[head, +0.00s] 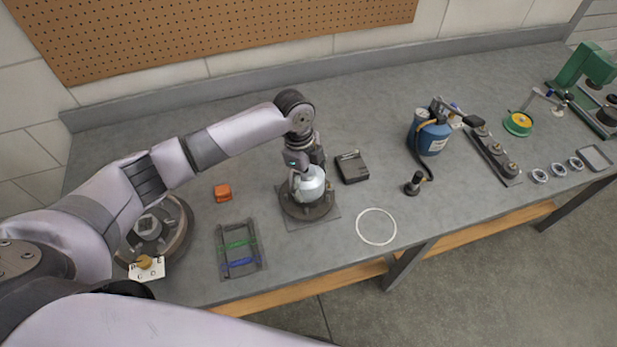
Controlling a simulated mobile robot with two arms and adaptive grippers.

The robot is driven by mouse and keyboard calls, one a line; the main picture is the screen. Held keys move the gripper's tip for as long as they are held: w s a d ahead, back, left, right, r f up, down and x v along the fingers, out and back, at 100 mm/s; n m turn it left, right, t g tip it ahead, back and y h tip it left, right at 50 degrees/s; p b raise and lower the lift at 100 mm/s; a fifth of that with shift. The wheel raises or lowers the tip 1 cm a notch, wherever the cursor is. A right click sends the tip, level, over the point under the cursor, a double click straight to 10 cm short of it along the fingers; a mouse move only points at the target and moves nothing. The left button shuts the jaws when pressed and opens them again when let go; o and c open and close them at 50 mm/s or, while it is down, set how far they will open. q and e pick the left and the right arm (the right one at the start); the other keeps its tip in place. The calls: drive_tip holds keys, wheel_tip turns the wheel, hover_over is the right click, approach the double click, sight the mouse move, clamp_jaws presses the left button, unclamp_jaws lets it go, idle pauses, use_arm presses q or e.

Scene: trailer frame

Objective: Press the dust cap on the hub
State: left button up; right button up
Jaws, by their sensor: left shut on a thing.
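The hub (306,211) is a dark round flange on a grey square plate near the middle of the bench. The dust cap (312,186) is a silvery rounded piece at the hub's centre. My left gripper (303,180) points down over the hub and is shut on the dust cap. The fingers and wrist hide part of the cap, and I cannot tell whether it is fully seated. My right gripper is not in view.
A small black box (352,167) stands close right of the hub. An orange block (223,192) and a tray with green and blue pieces (259,262) lie left. A blue canister (431,136) stands right. A white ring outline (376,227) encloses clear bench.

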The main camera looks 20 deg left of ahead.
sight(309, 171)
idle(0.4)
use_arm(q)
drive_tip(key=o, duration=1.4)
drive_tip(key=shift+r, duration=0.1)
wheel_tip(309, 171, up, 5)
drive_tip(key=p, duration=0.5)
drive_tip(key=shift+r+p, duration=0.65)
drive_tip(key=shift+r, duration=0.3)
drive_tip(key=shift+c, duration=0.2)
clamp_jaws()
